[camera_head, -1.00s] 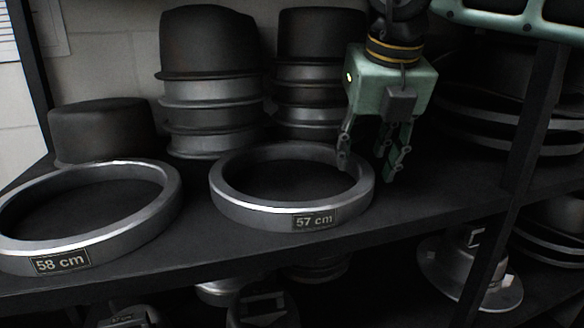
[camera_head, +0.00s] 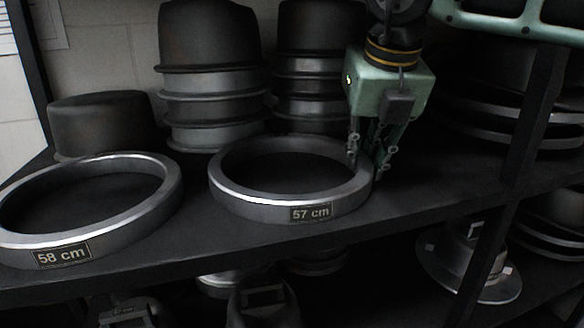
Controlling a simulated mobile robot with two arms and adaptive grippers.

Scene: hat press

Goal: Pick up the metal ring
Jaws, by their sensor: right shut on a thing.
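The metal ring marked 57 cm (camera_head: 262,206) lies flat on the dark shelf in the middle of the view. A second metal ring marked 58 cm (camera_head: 120,226) lies flat to its left, a small gap apart. My right gripper (camera_head: 368,162) points down at the right side of the 57 cm ring. Its fingers are closed on the ring's rim, one inside and one outside. The ring still appears to rest on the shelf. My left gripper is not in view.
Two stacks of dark hat blocks (camera_head: 210,75) (camera_head: 318,60) stand behind the rings, and a single dark block (camera_head: 103,122) stands at the left. A dark shelf post (camera_head: 520,130) rises right of my gripper. Large discs (camera_head: 475,118) lie beyond it. A metal flanged piece (camera_head: 468,262) sits on the lower shelf.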

